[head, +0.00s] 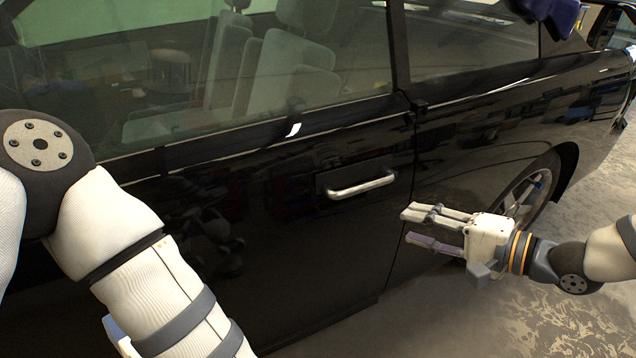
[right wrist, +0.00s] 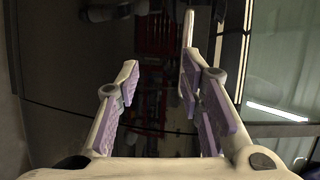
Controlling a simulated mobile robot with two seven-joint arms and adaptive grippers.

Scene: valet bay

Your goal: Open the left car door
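The black car door (head: 290,240) fills the middle of the head view and looks closed, flush with the panel behind it. Its silver bar handle (head: 361,185) sits near the door's rear edge, below the window. My right gripper (head: 422,228) is open and empty, to the right of the handle and a little lower, apart from it. In the right wrist view its two purple-padded fingers (right wrist: 160,95) stand apart with dark reflective car body beyond them. My left arm (head: 150,260) crosses the lower left of the head view; its gripper is not visible.
The car's rear wheel (head: 527,196) is behind my right gripper. A dark blue object (head: 552,14) lies on the car at the top right. Bare concrete floor (head: 480,325) is free at the lower right. Grey seats (head: 290,70) show through the window.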

